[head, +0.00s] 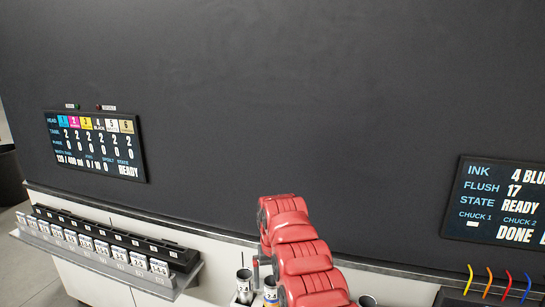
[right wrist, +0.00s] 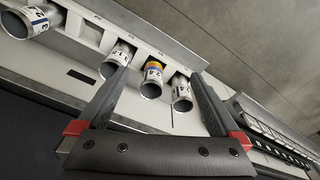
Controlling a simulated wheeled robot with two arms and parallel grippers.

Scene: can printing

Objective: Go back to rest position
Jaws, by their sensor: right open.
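My right arm reaches in from the bottom centre of the head view, its red links covering part of the counter. The right gripper (right wrist: 163,74) is open in the right wrist view, with its two dark fingers spread apart. Several printed cans show there. One can with a yellow and blue band (right wrist: 152,75) and a white-labelled can (right wrist: 181,92) appear between the fingers, with no grip visible on either. Another can (right wrist: 119,58) is by the left fingertip. In the head view the banded can (head: 270,289) is beside my arm. My left gripper is out of view.
A rack of small labelled containers (head: 110,250) runs along the counter at left. A status screen (head: 97,146) and another screen (head: 500,202) are on the dark wall. Coloured tubes (head: 488,282) rise at lower right. Another can opening (head: 367,300) shows right of my arm.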

